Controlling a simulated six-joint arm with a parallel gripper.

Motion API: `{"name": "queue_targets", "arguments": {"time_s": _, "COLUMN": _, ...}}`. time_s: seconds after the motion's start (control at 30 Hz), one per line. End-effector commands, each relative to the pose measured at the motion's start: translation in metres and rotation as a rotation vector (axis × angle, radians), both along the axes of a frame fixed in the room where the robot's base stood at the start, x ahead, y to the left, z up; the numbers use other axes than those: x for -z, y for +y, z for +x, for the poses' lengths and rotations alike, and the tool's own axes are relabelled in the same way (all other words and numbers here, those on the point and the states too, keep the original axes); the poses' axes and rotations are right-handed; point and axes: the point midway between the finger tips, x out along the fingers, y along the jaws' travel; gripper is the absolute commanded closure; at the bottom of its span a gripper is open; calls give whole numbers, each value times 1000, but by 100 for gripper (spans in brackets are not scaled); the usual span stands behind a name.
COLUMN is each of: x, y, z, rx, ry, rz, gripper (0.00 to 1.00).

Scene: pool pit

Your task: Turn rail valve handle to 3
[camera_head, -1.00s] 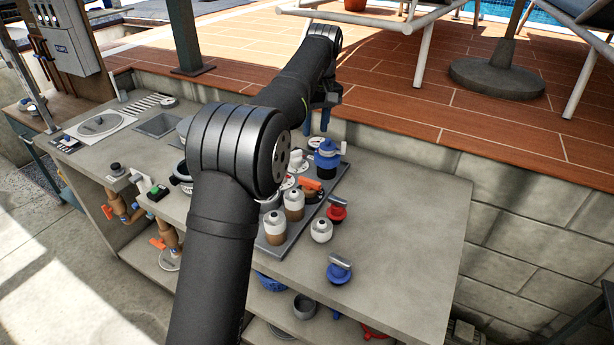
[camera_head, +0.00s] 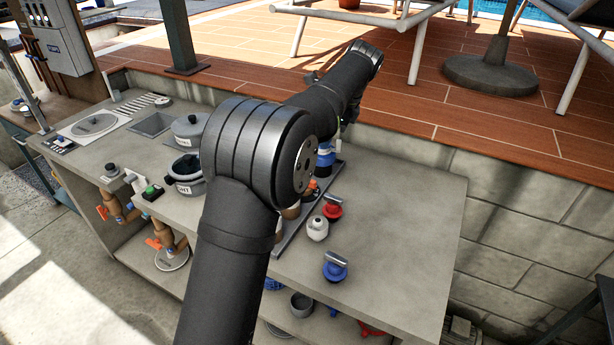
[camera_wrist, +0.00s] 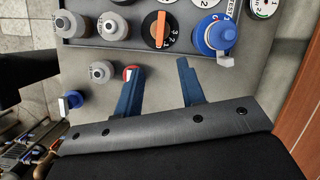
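The orange handle (camera_wrist: 160,28) sits on a black round dial with white numbers, including 1, 2 and 3, on its right side. In the wrist view it stands upright in the picture, on the grey tray (camera_wrist: 100,46). Only a small orange part of it shows in the head view (camera_head: 312,184), behind my arm. I cannot tell for sure that this is the rail valve. My gripper (camera_wrist: 159,66) is open and empty; its two blue fingers are apart, pointing towards the tray's edge, with the dial ahead of the gap. The handle is not between the fingertips.
A blue valve (camera_wrist: 216,36) stands right of the dial. Bottle-like pieces (camera_wrist: 72,24) stand to its left. A red-topped valve (camera_head: 332,206), a white-capped piece (camera_head: 318,228) and a blue valve with a grey lever (camera_head: 335,266) stand on the bench (camera_head: 405,235). The bench's right side is clear.

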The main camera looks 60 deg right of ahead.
Motion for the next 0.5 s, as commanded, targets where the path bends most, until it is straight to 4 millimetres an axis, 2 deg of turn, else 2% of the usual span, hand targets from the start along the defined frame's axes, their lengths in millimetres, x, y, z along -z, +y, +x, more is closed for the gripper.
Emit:
{"name": "queue_targets", "arguments": {"time_s": 0.1, "x": 1, "y": 0, "z": -5, "rx": 179, "ry": -23, "rz": 63, "gripper": 64}}
{"name": "queue_targets", "arguments": {"time_s": 0.2, "x": 1, "y": 0, "z": -7, "rx": 277, "ry": -34, "rz": 100, "gripper": 64}}
{"name": "queue_targets", "arguments": {"time_s": 0.37, "x": 5, "y": 0, "z": -6, "rx": 338, "ry": -43, "rz": 123, "gripper": 64}}
{"name": "queue_targets", "arguments": {"time_s": 0.5, "x": 20, "y": 1, "z": 0, "rx": 339, "ry": -42, "rz": 126, "gripper": 64}}
